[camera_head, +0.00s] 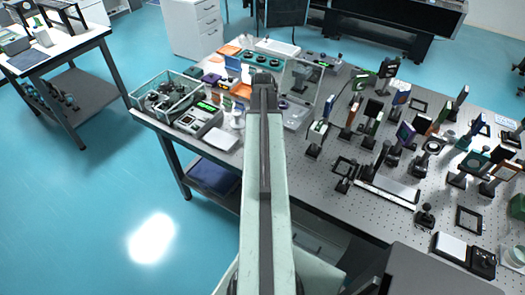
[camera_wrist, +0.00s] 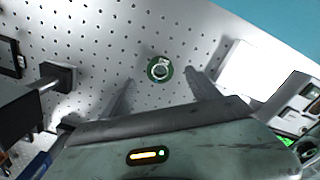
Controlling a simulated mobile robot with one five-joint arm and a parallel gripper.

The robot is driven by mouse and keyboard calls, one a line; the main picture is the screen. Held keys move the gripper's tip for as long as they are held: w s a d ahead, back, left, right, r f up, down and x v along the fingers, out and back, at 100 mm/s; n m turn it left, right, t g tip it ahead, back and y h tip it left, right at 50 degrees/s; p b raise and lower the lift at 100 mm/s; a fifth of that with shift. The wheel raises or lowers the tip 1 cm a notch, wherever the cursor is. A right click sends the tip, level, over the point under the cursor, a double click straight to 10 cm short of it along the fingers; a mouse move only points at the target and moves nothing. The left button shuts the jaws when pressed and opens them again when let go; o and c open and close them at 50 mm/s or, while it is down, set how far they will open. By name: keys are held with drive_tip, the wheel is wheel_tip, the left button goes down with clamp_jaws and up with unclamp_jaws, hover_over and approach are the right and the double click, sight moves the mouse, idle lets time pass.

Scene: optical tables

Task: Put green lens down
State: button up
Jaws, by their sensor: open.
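The green lens (camera_wrist: 160,70) shows in the wrist view as a small green ring with a pale centre, over the perforated tabletop. My gripper (camera_wrist: 158,77) is open, with one finger on either side below the lens. Clear gaps show between the lens and both fingers, and nothing is gripped. In the head view my arm reaches over the optical table (camera_head: 325,190). The arm hides the fingertips there, and I cannot make out the green lens in that view.
In the wrist view a white pad (camera_wrist: 250,70) lies right of the lens, and a black-based post mount (camera_wrist: 58,76) lies left. A device with a green display (camera_head: 199,119) and a glass-walled bin (camera_head: 165,96) stand at the table's left. Several optic mounts crowd the right side.

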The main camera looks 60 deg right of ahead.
wheel_tip(320, 180, down, 5)
drive_tip(key=b, duration=0.5)
drive_tip(key=shift+f, duration=0.15)
drive_tip(key=shift+r, duration=0.2)
